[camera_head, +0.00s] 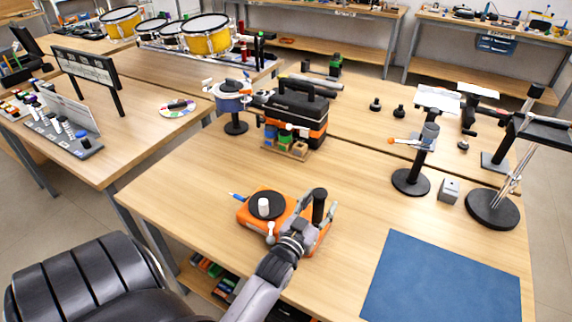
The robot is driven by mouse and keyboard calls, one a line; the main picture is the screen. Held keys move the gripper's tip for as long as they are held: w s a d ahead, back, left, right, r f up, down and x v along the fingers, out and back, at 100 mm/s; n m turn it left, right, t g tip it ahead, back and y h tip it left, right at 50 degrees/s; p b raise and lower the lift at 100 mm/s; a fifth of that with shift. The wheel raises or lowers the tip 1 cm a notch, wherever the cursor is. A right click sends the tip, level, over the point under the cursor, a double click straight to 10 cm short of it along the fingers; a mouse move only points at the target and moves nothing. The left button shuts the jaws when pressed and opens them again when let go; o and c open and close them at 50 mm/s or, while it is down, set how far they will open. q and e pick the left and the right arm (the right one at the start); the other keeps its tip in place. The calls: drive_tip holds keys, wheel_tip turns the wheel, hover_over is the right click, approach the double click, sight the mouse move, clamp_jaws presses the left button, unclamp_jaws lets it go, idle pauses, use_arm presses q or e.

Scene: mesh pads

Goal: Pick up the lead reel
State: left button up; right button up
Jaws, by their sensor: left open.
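The lead reel (250,217) looks like an orange body with a black disc and a white knob on top, plus a black upright grip (320,205) at its right. It lies on the near part of the wooden table. My left gripper (302,216) reaches over its right part from below, with the fingers spread, one near the white-knob side and one beside the black grip. The gripper is open; I cannot tell whether a finger touches the reel. The wrist hides part of the orange body. My right gripper is not in view.
A blue mat (440,285) lies at the right. A black and orange toolbox (297,112) stands behind the reel. A black stand (412,178) and a lamp base (492,208) stand further right. Bare tabletop surrounds the reel.

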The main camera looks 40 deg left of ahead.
use_arm(q)
drive_tip(key=shift+s, duration=0.1)
drive_tip(key=shift+c, duration=0.5)
clamp_jaws()
idle(0.3)
drive_tip(key=shift+r, duration=0.2)
